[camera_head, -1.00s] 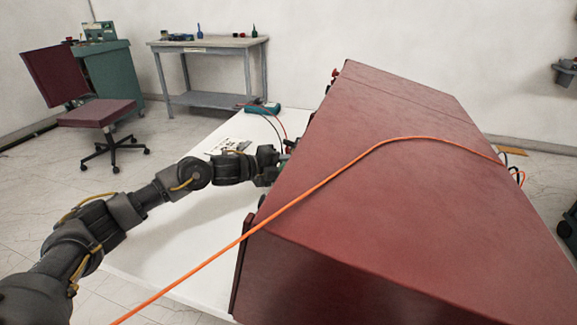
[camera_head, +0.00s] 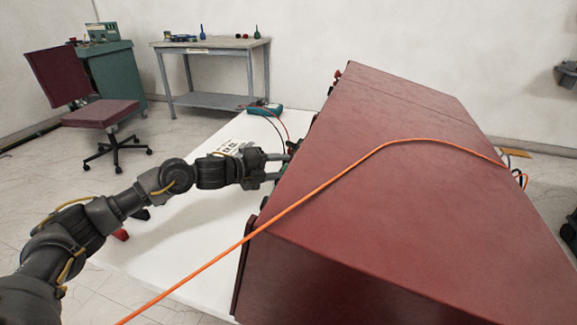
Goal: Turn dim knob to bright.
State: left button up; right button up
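A large dark-red box (camera_head: 390,190) stands on the white table, its top and near side facing me. Its front panel faces left and is seen only edge-on, so the dim knob is hidden and its setting cannot be read. My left gripper (camera_head: 279,167) is beside the panel's edge, at about mid-length of the box. Its two fingers are apart with a visible gap, pointing right at the panel. I see nothing held between them; whether the fingertips touch anything is hidden. My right gripper is not in view.
An orange cable (camera_head: 330,178) lies across the box and runs down left. A teal meter (camera_head: 264,108) with leads sits at the white table's (camera_head: 185,250) far end. A chair (camera_head: 100,113) and grey workbench (camera_head: 210,75) stand behind. The table left of the box is mostly clear.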

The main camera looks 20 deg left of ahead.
pick_arm(q)
jog(key=v, duration=0.6)
jog(key=shift+s, duration=0.2)
jog(key=shift+a, duration=0.1)
jog(key=shift+c, duration=0.4)
